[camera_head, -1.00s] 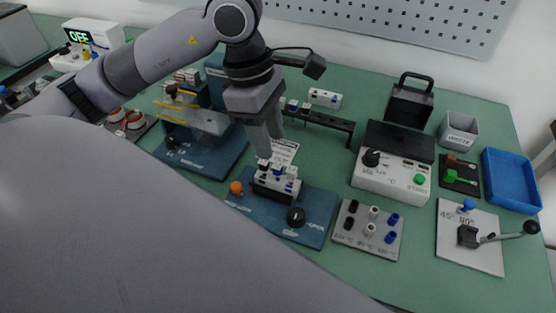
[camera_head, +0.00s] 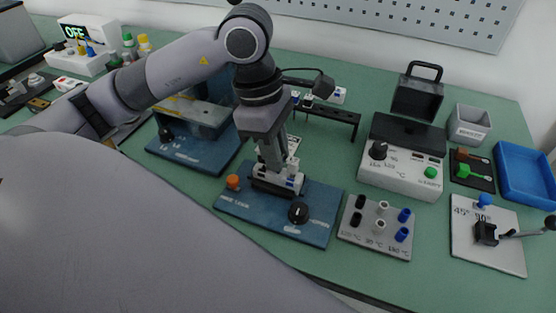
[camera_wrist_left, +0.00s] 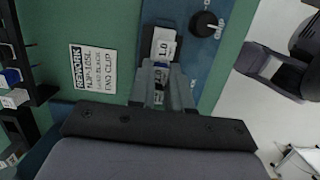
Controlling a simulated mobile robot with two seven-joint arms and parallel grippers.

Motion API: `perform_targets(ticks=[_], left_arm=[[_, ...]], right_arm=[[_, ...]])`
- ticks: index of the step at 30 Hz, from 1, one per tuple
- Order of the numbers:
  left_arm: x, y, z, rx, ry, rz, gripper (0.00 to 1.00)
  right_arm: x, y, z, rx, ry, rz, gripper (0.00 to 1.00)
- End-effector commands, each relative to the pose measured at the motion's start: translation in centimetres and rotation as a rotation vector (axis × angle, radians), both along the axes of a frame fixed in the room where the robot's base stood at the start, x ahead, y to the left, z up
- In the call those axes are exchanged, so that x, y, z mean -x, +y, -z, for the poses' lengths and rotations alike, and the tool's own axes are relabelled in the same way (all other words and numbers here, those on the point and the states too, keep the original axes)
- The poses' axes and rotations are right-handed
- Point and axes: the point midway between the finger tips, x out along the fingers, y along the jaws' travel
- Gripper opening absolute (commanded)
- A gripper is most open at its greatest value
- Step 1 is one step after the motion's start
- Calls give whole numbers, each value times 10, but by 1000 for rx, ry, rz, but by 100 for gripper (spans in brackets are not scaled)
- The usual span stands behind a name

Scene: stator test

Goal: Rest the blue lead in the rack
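A dark holder with white blocks and small blue parts (camera_head: 288,181) sits on the blue fixture plate (camera_head: 318,215); I cannot single out the blue lead for sure. My left gripper (camera_head: 274,168) points down onto the left part of these blocks. In the left wrist view its fingertips (camera_wrist_left: 161,82) are at the white blocks marked 1.0; whether they grip a piece is unclear. The black rack (camera_head: 335,115) stands behind, with white and blue pieces at its left part. A grey gripper-like shape, probably my right gripper (camera_wrist_left: 256,70), shows past the table edge, its fingers unclear.
An orange button (camera_head: 233,181) and black knob (camera_head: 298,212) flank the blocks. A grey plate with black, white and blue posts (camera_head: 372,243) is to the right. A white control box (camera_head: 400,176) stands behind it. A REWORK card (camera_wrist_left: 92,68) lies between fixture and rack.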

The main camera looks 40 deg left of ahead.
Motion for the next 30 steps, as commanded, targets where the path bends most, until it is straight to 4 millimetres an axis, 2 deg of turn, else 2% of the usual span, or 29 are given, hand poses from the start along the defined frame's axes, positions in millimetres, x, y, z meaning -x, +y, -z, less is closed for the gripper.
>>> perform_targets(ticks=[8,30], left_arm=[[0,0,-2,0,0,0,0],[0,0,-43,0,-1,0,0]], right_arm=[[-1,-3,-1,4,-1,4,49],[-1,-2,-27,0,-1,9,49]])
